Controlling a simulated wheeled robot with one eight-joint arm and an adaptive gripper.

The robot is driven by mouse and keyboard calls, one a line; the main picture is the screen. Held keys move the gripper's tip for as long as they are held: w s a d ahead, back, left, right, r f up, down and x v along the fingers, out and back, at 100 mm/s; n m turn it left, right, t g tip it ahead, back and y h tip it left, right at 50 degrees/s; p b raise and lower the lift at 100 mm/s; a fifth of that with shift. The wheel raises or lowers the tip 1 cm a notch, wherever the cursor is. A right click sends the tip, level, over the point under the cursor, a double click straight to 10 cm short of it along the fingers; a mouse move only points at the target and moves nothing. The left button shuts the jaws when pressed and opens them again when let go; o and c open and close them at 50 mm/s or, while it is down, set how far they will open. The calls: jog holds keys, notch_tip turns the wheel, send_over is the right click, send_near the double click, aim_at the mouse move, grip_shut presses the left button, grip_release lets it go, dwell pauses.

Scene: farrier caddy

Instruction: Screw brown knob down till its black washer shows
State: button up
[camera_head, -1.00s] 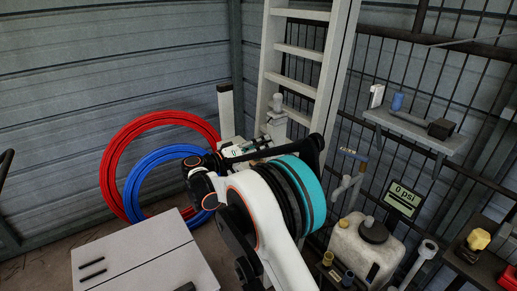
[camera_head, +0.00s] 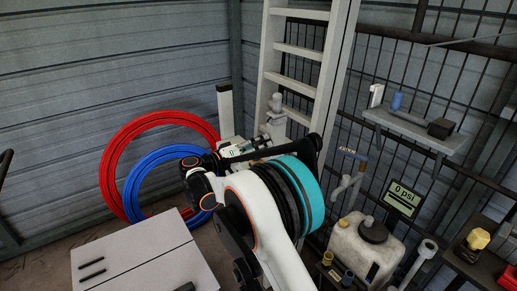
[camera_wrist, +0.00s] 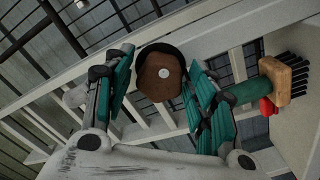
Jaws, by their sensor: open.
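The brown knob (camera_wrist: 163,84) shows in the wrist view as a round cap with a pale dot at its centre. A black rim (camera_wrist: 160,49) curves around its upper edge; I cannot tell whether this is the washer. My gripper (camera_wrist: 160,66) is open, with one teal-padded finger on each side of the knob. In the head view my gripper (camera_head: 238,149) is small beside the ladder foot, and I cannot make out the knob there.
A white ladder (camera_head: 303,52) stands behind my gripper. A brush (camera_wrist: 282,80) and a red object (camera_wrist: 267,106) are close to the right finger. A whitish tank (camera_head: 360,252) and a shelf (camera_head: 415,130) stand at right.

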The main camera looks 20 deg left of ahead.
jog(key=v, duration=0.4)
jog(key=shift+s+a, duration=0.1)
jog(key=shift+s, duration=0.1)
dwell(0.7)
